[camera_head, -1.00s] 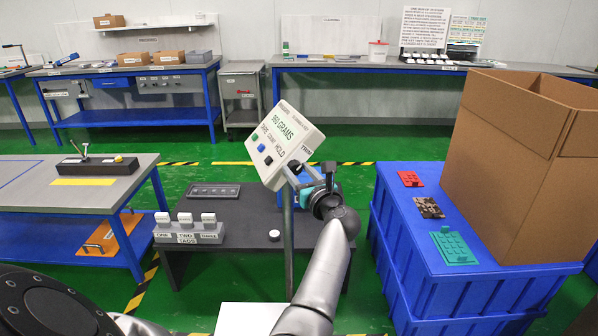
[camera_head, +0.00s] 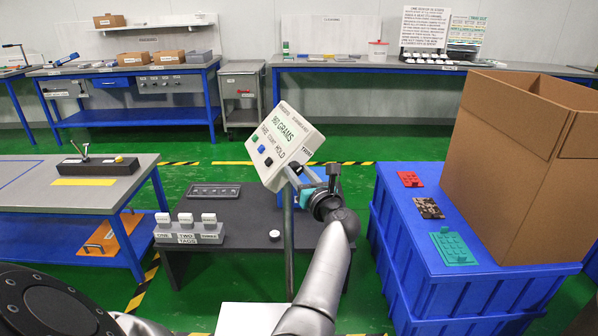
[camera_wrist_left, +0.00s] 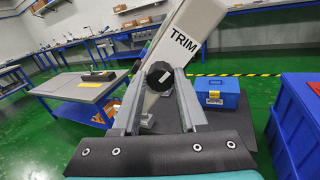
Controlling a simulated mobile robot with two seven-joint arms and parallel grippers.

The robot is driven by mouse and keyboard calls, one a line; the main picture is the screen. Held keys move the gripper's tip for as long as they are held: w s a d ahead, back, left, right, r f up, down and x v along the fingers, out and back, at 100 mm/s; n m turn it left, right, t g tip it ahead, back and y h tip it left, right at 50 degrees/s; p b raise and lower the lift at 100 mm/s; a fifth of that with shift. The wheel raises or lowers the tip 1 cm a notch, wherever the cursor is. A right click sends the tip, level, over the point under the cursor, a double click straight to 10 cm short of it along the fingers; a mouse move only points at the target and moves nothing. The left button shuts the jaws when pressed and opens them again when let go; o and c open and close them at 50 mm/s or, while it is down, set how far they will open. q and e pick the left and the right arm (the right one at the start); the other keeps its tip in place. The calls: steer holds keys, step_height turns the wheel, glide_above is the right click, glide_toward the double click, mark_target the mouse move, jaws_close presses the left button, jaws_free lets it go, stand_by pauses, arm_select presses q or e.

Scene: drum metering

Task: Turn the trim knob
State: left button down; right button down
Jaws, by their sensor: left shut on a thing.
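The white meter box (camera_head: 286,140) is tilted on a grey post. Its screen shows a reading in grams, and dark, blue and green buttons sit below it. The black trim knob (camera_wrist_left: 158,75) is on the box's side near the word TRIM, with a pale mark on its face. My right gripper is not in view.
A low dark table (camera_head: 240,222) under the box holds white tag blocks (camera_head: 190,234) and a small white disc (camera_head: 274,235). Blue crates (camera_head: 440,290) with a big carton (camera_head: 520,150) stand on the right. A blue toolbox (camera_wrist_left: 219,94) is behind the post.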

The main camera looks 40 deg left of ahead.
arm_select(q)
steer(key=shift+r+m+p, duration=0.1)
steer(key=shift+m+p, duration=0.4)
steer(key=shift+m, duration=0.6)
steer(key=shift+m+p, duration=0.35)
steer(key=shift+m, duration=0.95)
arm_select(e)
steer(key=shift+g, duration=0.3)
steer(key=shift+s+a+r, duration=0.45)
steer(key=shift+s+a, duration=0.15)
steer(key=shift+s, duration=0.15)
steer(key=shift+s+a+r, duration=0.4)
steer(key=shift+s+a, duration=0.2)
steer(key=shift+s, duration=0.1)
arm_select(q)
steer(key=c, duration=0.8)
jaws_free()
steer(key=o, duration=0.4)
steer(key=shift+c, duration=0.2)
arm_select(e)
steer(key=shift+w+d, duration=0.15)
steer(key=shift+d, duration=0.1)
arm_select(q)
steer(key=shift+d, duration=0.1)
